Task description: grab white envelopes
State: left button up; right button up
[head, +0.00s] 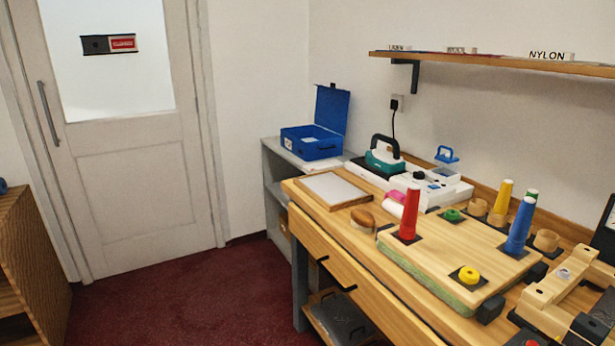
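No object is clearly recognisable as a white envelope. Flat white pieces (322,165) lie on top of the grey shelf unit in front of the blue box, and they are too small to tell if they are envelopes. The open blue box (318,150) has its lid raised and a white label-like patch on its front; its inside is mostly hidden. Neither of my grippers is in view.
A wall shelf (490,62) hangs above. The red carpet (190,300) is clear before the closed door (125,170).

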aim_at(333, 164)
jog(key=i+j+z, duration=0.3)
jog(key=i+j, duration=0.15)
jog(key=j, duration=0.25)
jog(key=i+j+z, duration=0.1)
jog(key=j, duration=0.25)
jog(key=i+j+z, duration=0.15)
jog(key=j, duration=0.25)
jog(key=i+j+z, duration=0.1)
jog(key=z, duration=0.3)
jog(key=i+j+z, duration=0.15)
jog(key=z, duration=0.25)
jog(key=i+j+z, duration=0.1)
jog(key=j+z, duration=0.25)
jog(key=i+j+z, duration=0.1)
jog(key=j+z, duration=0.15)
jog(key=i+j+z, duration=0.1)
jog(key=j+z, duration=0.4)
jog(key=j, duration=0.6)
jog(key=i+j, duration=0.1)
jog(key=j, duration=0.7)
jog(key=j+z, duration=0.1)
jog(key=j, duration=0.65)
jog(key=i, duration=0.05)
